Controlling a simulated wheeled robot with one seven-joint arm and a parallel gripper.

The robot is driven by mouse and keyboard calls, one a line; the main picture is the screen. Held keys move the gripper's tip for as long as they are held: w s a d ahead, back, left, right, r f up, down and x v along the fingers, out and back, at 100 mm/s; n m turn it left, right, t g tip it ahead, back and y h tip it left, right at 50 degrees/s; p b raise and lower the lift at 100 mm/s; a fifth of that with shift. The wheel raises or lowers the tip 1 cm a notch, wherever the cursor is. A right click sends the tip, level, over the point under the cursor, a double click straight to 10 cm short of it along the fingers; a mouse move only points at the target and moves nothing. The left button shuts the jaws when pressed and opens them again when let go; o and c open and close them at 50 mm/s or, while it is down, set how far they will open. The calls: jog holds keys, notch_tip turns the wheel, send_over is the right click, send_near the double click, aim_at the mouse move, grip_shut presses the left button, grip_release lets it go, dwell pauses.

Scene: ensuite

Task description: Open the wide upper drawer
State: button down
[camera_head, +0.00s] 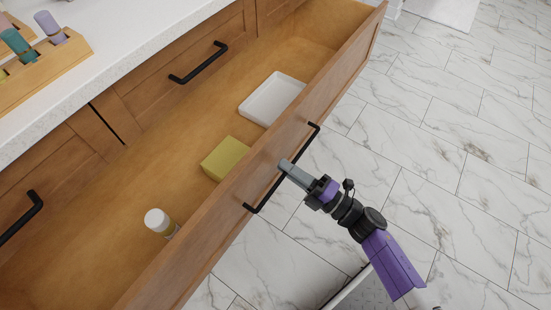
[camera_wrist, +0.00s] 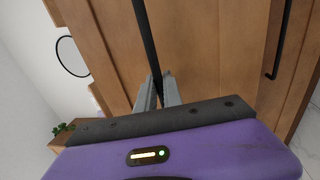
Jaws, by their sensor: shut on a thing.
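The wide wooden drawer (camera_head: 205,262) stands pulled far out from the cabinet, with its inside showing. Its front carries a long black bar handle (camera_head: 263,196). My gripper (camera_head: 284,165) is shut on this handle near its middle, reaching it from the floor side. In the wrist view the dark handle bar (camera_wrist: 146,40) runs down between my two grey fingers (camera_wrist: 157,92). Inside the drawer lie a white tray (camera_head: 272,98), a yellow-green block (camera_head: 225,158) and a white-capped bottle (camera_head: 157,220).
A white countertop (camera_head: 120,40) above the drawer holds a wooden rack (camera_head: 45,72) with several coloured bottles. Other cabinet fronts with black handles (camera_head: 198,62) are behind the open drawer. The marble tile floor (camera_head: 450,150) to the right is largely clear.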

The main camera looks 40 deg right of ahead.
jog(key=shift+v, duration=1)
jog(key=shift+r, duration=0.15)
jog(key=c, duration=1.8)
grip_release()
jog(key=shift+o, duration=0.2)
jog(key=v, duration=0.8)
jog(key=shift+p, duration=0.35)
jog(key=shift+w, duration=0.1)
